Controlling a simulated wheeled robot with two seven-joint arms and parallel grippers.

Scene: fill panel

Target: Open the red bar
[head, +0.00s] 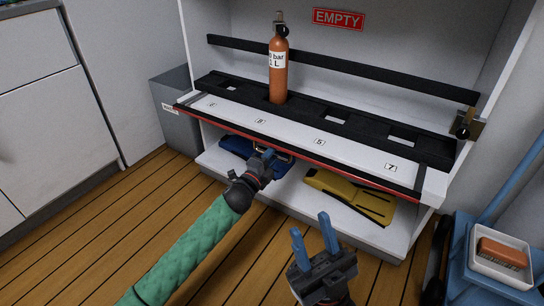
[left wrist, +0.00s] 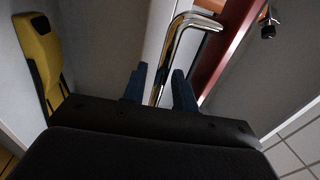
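The red bar (head: 340,170) runs along the front edge of the white shelf; in the left wrist view it is a dark red strip (left wrist: 216,57). A chrome handle (left wrist: 172,45) is beside it in that view and shows small under the bar in the head view. My left gripper (left wrist: 160,88) is open, with its blue fingers on either side of the handle's straight part; I cannot tell whether they touch it. In the head view the left gripper (head: 268,154) is just below the bar. My right gripper (head: 313,238) is open and empty, in front of the cabinet.
An orange cylinder (head: 278,75) stands in the black rack (head: 335,124) on the shelf. Yellow fins (head: 350,197) and a blue item (head: 238,147) lie on the lower shelf. A blue trolley (head: 463,260) with a brush tray stands at right. A brass latch (head: 468,126) is at the shelf's right end.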

